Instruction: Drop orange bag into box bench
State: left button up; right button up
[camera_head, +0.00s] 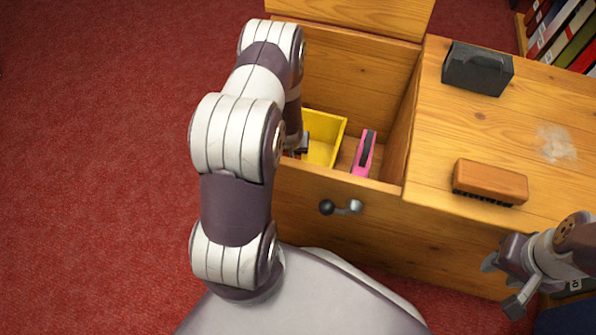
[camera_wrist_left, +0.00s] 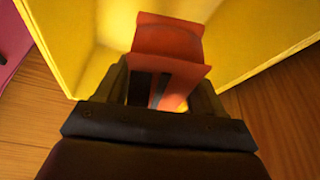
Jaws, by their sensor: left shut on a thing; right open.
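The box bench (camera_head: 345,215) is wooden, with an open compartment on its left side and its lid raised at the back. My left arm reaches down into this compartment. In the left wrist view my left gripper (camera_wrist_left: 165,90) is shut on the orange bag (camera_wrist_left: 168,45), which is held close against a yellow container (camera_wrist_left: 245,40). In the head view the left gripper is mostly hidden behind my arm, and the bag cannot be made out. My right gripper (camera_head: 503,284) is open and empty, in front of the bench at the lower right.
The yellow container (camera_head: 327,140) stands inside the compartment, beside a pink item with a dark strip (camera_head: 363,153). On the bench top are a dark block-like object (camera_head: 477,68) and a brush (camera_head: 490,182). Books (camera_head: 560,35) stand at the upper right. A knob (camera_head: 327,207) sticks out in front.

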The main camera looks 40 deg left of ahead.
pick_arm(q)
jog(key=shift+r, duration=0.1)
jog(key=o, duration=1.2)
jog(key=p+v, duration=0.8)
jog(key=v, duration=0.4)
jog(key=shift+s+d+r+p, duration=0.15)
jog(key=shift+r+p, duration=0.15)
